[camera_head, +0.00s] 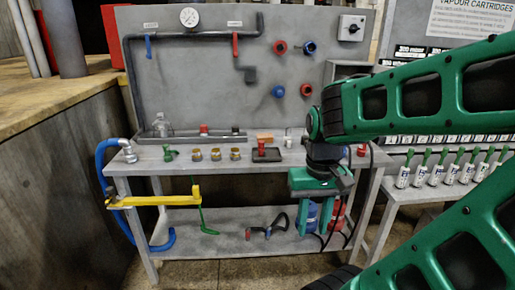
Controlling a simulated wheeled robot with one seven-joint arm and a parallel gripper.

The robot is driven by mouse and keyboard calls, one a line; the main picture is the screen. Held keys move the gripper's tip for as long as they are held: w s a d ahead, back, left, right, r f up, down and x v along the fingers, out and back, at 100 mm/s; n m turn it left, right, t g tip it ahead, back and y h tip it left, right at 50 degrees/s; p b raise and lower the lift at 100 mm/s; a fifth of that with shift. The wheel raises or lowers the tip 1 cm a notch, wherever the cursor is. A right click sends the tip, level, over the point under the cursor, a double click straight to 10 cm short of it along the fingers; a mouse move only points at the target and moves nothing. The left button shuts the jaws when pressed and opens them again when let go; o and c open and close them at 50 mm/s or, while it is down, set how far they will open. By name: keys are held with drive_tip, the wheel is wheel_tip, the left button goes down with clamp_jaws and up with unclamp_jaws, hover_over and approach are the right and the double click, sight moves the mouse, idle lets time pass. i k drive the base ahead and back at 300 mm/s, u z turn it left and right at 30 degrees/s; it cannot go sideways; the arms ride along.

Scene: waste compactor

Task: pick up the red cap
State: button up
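Several red pieces are in view, and I cannot tell for sure which is the red cap. A small red piece (204,129) sits at the back of the bench. A red-topped piece (261,145) stands on a dark block. Another small red piece (361,150) is at the bench's right end, just right of my wrist. Two red round fittings (280,47) are on the upright panel. My gripper (311,230) points down in front of the bench's right part, its fingers apart with a blue bottle seen behind the gap. Nothing shows held.
The grey bench (225,168) also carries several brass pieces (215,154) and a green fitting (169,154). A yellow clamp (160,201) and blue hose (103,165) stick out at left. Several white cartridges (435,175) stand on a right-hand table. My arm covers the right side.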

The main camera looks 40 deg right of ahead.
sight(261, 148)
drive_tip(key=z, duration=0.05)
drive_tip(key=i, duration=1.1)
